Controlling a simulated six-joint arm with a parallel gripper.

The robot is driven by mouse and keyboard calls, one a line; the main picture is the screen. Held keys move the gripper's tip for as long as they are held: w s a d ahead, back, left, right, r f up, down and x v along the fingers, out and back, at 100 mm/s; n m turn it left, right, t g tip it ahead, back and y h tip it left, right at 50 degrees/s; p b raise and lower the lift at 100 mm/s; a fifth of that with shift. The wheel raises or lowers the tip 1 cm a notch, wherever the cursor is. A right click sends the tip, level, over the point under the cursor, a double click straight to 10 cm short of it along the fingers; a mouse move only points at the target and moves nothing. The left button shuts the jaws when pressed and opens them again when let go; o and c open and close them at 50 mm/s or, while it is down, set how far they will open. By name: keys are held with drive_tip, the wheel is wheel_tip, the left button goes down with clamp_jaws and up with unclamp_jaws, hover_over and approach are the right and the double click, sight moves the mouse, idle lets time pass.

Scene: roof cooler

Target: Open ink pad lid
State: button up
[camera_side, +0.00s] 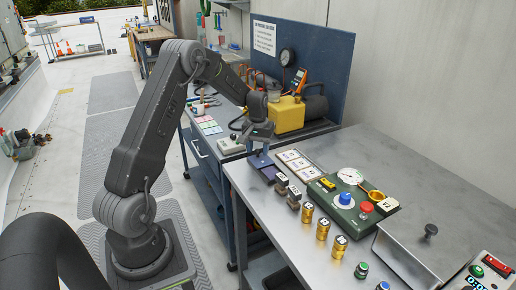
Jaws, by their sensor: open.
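The ink pad (269,173) is a small dark purple-blue block at the far left corner of the grey metal table. A blue-violet part (260,161) shows at its back edge, directly under my gripper; I cannot tell whether this is the lid or how far it is raised. My gripper (259,152) points down just above that part, with its fingers open. The fingertips are small and partly hidden, so contact cannot be made out.
Dark stamps (294,197) stand just in front of the pad. White cards (294,160) lie to its right. Brass weights (323,229), a green gauge box (352,205) and a lidded metal box (420,245) stand farther right. A yellow pump (287,114) is behind.

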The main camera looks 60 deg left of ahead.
sight(258, 150)
wheel_tip(258, 150, up, 14)
idle(0.6)
drive_tip(key=shift+d, duration=0.1)
drive_tip(key=s+d+r+m+t, duration=0.1)
drive_tip(key=s+d+r+m, duration=0.2)
drive_tip(key=d, duration=0.6)
drive_tip(key=s+d+r+m+t, duration=0.1)
drive_tip(key=s+d+r, duration=0.4)
drive_tip(key=d, duration=0.4)
drive_tip(key=s+d+f+m+t, duration=0.1)
drive_tip(key=s+d+m+t, duration=0.2)
drive_tip(key=s+d, duration=0.9)
drive_tip(key=shift+s+d+f+m+t, duration=0.15)
drive_tip(key=shift+s+f+m+t, duration=0.2)
drive_tip(key=shift+s+m, duration=0.6)
